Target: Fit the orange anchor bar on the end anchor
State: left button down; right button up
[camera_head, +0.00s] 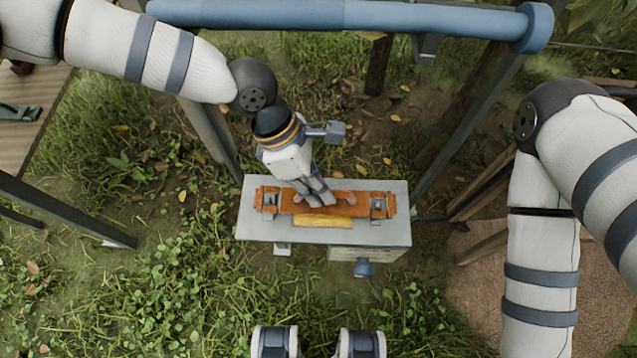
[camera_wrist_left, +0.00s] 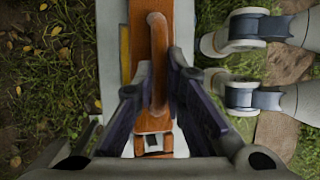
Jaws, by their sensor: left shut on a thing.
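The orange anchor bar (camera_head: 352,206) lies lengthwise over the pale grey end anchor (camera_head: 372,232), roughly parallel to its long edges. A metal latch shows at each end of the bar, the left latch (camera_head: 269,204) and the right latch (camera_head: 378,207). My left gripper (camera_head: 317,196) comes down from above onto the middle of the bar. In the left wrist view its fingers are shut on the bar's raised orange handle (camera_wrist_left: 158,62). The fingers hide part of the bar. I cannot tell whether the bar is fully seated. My right gripper is out of view.
A yellow strip (camera_head: 322,221) lies along the anchor's near side. A blue knob (camera_head: 363,267) sticks out below it. A blue rail (camera_head: 340,14) and grey posts frame the far side. A wooden table (camera_head: 28,130) stands at the left. Grass in front is clear.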

pick_arm(q)
jog(key=shift+f+b, duration=0.55)
jog(key=shift+f, duration=0.5)
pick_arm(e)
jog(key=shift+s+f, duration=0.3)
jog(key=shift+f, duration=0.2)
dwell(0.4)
pick_arm(q)
jog(key=c, duration=1.6)
grip_release()
jog(key=shift+o, duration=0.2)
